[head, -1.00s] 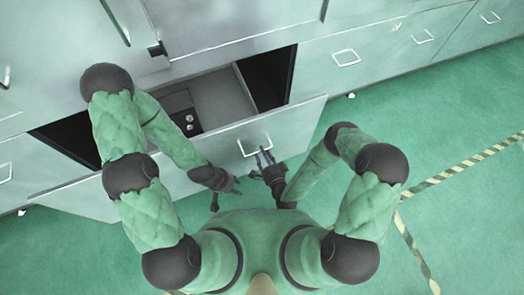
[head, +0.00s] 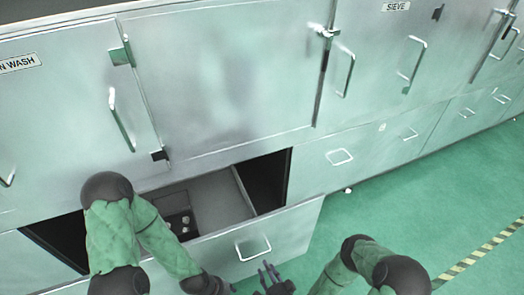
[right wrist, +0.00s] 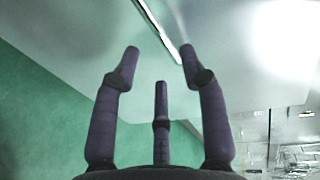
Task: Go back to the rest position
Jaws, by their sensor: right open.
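My right gripper (head: 268,268) is at the bottom of the head view, just below and right of the handle (head: 253,248) of an open drawer (head: 300,228). Its fingers are spread and empty in the right wrist view (right wrist: 160,60). A bright bar on a pale surface shows beyond the fingertips there. My left gripper (head: 212,285) is low in the head view, in front of the drawer front and partly cut off by the frame edge. Whether its fingers are open or shut is unclear.
The open drawer holds a dark insert (head: 180,222) with small round metal pieces. Metal cabinets with doors (head: 225,80) and closed drawers (head: 340,157) line the back. Green floor (head: 400,195) is clear at right, with a striped tape line (head: 480,256).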

